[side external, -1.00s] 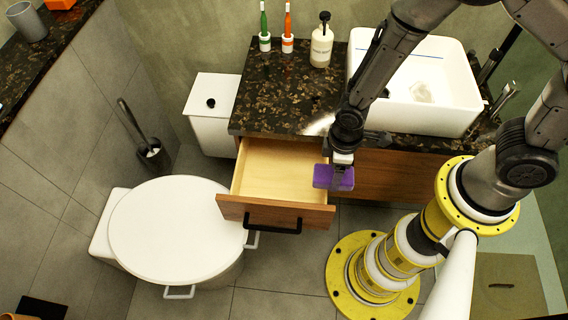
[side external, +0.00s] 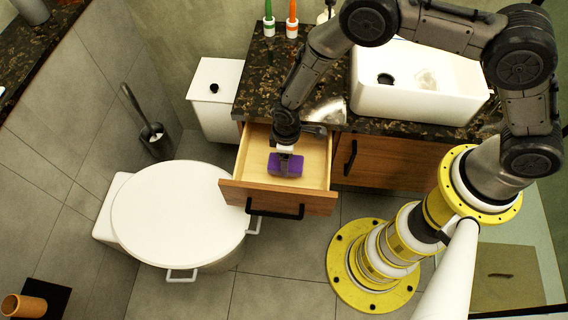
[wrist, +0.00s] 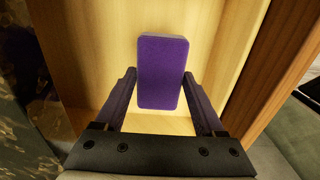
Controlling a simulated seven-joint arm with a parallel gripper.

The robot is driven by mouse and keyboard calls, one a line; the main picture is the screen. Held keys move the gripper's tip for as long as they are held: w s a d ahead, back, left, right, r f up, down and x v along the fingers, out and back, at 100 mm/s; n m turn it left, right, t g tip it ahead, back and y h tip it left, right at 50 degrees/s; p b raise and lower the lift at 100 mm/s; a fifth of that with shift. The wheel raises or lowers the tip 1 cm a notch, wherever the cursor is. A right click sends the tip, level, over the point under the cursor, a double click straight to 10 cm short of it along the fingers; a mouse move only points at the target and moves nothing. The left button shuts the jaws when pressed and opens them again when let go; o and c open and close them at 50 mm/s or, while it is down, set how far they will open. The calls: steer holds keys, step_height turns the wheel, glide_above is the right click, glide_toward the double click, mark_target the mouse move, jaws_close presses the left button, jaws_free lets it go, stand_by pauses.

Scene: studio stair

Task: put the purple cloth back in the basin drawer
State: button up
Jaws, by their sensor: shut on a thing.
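The purple cloth (side external: 288,166) looks like a small folded block. It shows upright between the fingers in the wrist view (wrist: 162,72). My gripper (side external: 285,158) is shut on it, and one finger lies along each side in the wrist view (wrist: 163,90). The basin drawer (side external: 278,197) is pulled open below the dark counter, with a pale wooden inside and a black handle. The cloth is over or within the open drawer; I cannot tell whether it touches the drawer floor. Nothing else shows inside the drawer.
The dark stone counter (side external: 262,85) with the white basin (side external: 415,95) stands behind the drawer. A closed cabinet front (side external: 385,163) is to its right. A white toilet lid (side external: 178,212) lies left of the drawer, and a white bin (side external: 214,100) stands at the counter's left end.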

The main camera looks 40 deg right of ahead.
steer(key=shift+w+a+f, duration=0.1)
steer(key=shift+w+f, duration=0.05)
steer(key=shift+f, duration=0.05)
steer(key=shift+w+f, duration=0.15)
steer(key=shift+f, duration=1.55)
steer(key=shift+f, duration=0.1)
steer(key=o, duration=1.5)
